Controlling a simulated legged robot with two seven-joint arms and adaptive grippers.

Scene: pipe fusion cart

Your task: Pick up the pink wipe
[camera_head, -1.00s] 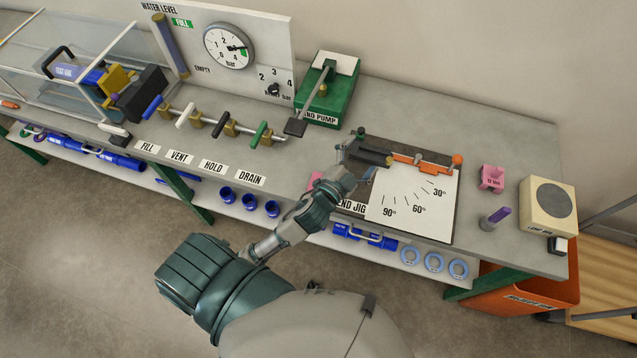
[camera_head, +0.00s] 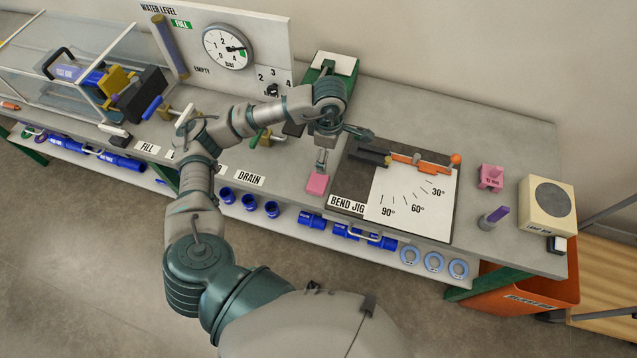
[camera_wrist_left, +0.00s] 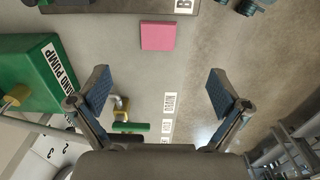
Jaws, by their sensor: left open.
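The pink wipe (camera_head: 317,183) is a small flat square lying on the bench just left of the bend jig board. It shows whole in the left wrist view (camera_wrist_left: 157,36), ahead of my fingers and roughly centred between them. My left gripper (camera_head: 341,147) is open and empty, above the bench between the hand pump and the wipe. Its two spread fingers also show in the left wrist view (camera_wrist_left: 159,85), apart from the wipe. My right gripper is not in view.
The green hand pump (camera_head: 334,88) stands behind my gripper. The bend jig (camera_head: 415,200) is to the right, with a pink block (camera_head: 491,177) beyond it. Valve handles (camera_head: 258,137) line the bench to the left. Blue fittings (camera_head: 272,209) lie on the shelf below.

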